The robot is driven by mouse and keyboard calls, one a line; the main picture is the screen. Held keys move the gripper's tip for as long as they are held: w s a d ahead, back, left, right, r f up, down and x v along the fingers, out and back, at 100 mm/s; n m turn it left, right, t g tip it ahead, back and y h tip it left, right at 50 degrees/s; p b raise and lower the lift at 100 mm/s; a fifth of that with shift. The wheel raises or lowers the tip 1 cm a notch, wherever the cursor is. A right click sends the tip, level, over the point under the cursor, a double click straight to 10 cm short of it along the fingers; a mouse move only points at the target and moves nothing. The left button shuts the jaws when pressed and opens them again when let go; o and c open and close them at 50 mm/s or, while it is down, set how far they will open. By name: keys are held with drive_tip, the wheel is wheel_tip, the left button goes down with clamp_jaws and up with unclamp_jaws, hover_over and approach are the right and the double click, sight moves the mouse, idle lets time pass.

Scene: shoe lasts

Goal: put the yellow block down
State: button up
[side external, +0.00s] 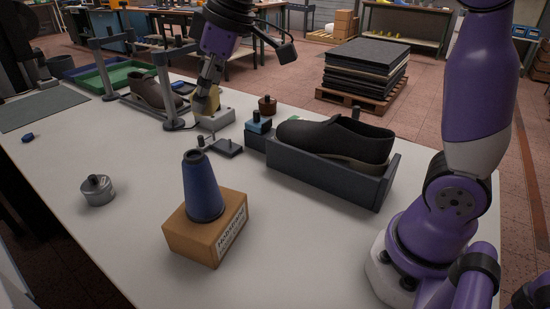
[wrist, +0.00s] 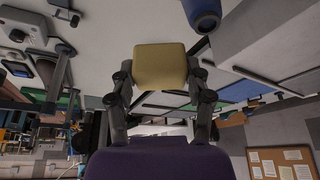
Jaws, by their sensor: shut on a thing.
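The yellow block (wrist: 160,65) is held between the two fingers of my gripper (wrist: 160,82) in the wrist view. In the side external view my gripper (side external: 208,98) points down at the back middle of the table, and the yellow block (side external: 215,95) shows partly behind its fingers. The block is just above or touching a pale grey box (side external: 216,119); I cannot tell whether there is a gap.
A blue cone (side external: 203,187) stands on a labelled cardboard box (side external: 207,228) in front. A dark shoe (side external: 335,140) sits in a grey tray (side external: 330,181) to the right. A metal weight (side external: 97,189) stands at left. The table's left front is mostly clear.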

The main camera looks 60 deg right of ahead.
drive_tip(key=s+a+n+g+y, duration=0.2)
drive_tip(key=s+a+n, duration=0.4)
drive_tip(key=s+a, duration=0.75)
drive_tip(key=s+a+f+n+g, duration=0.15)
drive_tip(key=s+n, duration=0.45)
drive_tip(key=s, duration=1)
wheel_tip(320, 180, down, 10)
drive_tip(key=shift+g, duration=0.25)
drive_tip(key=w+f, duration=0.2)
drive_tip(key=w, duration=0.1)
drive_tip(key=w+d+f, duration=0.1)
drive_tip(key=w+f, duration=0.1)
drive_tip(key=w, duration=0.2)
drive_tip(key=w+f, duration=0.3)
drive_tip(key=w, duration=0.1)
drive_tip(key=shift+d, duration=0.25)
drive_tip(key=shift+w+f, duration=0.2)
drive_tip(key=shift+w, duration=0.1)
drive_tip(key=shift+w+f, duration=0.1)
drive_tip(key=shift+f, duration=2)
